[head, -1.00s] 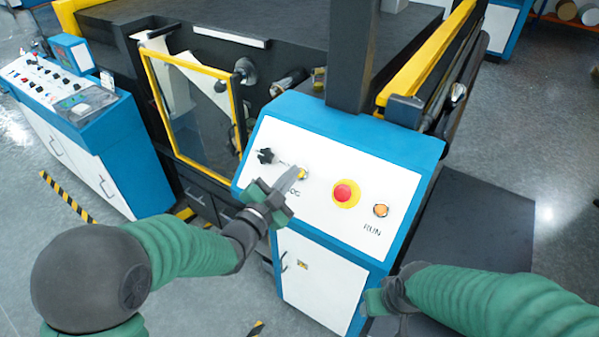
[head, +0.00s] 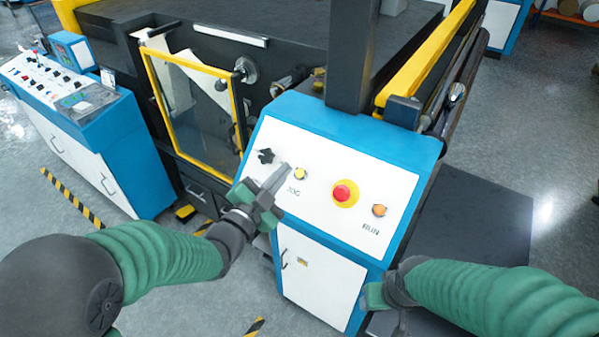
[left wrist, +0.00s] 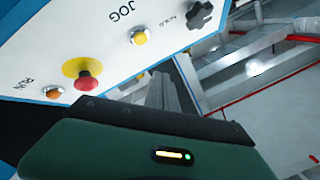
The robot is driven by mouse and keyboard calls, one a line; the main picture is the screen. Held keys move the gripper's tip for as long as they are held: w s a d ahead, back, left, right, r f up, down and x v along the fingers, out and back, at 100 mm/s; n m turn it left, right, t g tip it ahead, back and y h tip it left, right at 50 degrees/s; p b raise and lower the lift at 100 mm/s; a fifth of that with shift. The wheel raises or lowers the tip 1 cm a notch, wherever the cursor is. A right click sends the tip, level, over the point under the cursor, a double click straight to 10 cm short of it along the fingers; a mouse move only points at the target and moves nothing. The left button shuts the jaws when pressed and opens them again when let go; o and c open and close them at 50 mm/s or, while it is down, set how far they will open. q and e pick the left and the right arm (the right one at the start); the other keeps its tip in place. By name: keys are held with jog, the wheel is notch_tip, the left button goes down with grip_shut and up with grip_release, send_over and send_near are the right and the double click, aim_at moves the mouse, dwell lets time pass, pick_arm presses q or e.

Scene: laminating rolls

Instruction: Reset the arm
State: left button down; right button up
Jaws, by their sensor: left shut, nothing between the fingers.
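My left gripper (head: 272,187) is in front of the control panel (head: 325,220), its shut fingers just left of the JOG button (head: 300,174) in the head view. Nothing shows between its fingers. In the left wrist view, the fingers (left wrist: 160,92) point up, apart from the panel face as far as I can tell. My right arm (head: 480,290) comes in from the right in the head view. Its gripper end (head: 375,297) is by the cabinet's lower right edge, and I cannot make out its fingers.
The sloped panel carries a black knob (head: 265,156), a red emergency button (head: 343,193) and a RUN button (head: 379,210). A yellow-framed window (head: 195,105) and a large dark machine stand behind. Another blue console (head: 75,130) stands at left.

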dwell(0.5)
pick_arm(q)
jog(key=s+a+f+n+g+y+b, duration=0.1)
jog(key=s+a+f+n+g+y, duration=0.35)
jog(key=a+f, duration=0.35)
jog(key=s+a+f+n+g+y, duration=0.3)
jog(key=s+a+f+n+y, duration=0.25)
jog(key=a+f, duration=0.3)
jog(key=s+a+f+n+g, duration=0.1)
jog(key=s+f+n+g, duration=0.1)
jog(key=s, duration=0.4)
jog(key=s+a+f+n+g, duration=0.1)
jog(key=s+n+g, duration=0.1)
jog(key=s, duration=0.5)
jog(key=shift+f+n+g, duration=0.3)
jog(key=shift+f+g, duration=0.1)
jog(key=shift+g, duration=0.25)
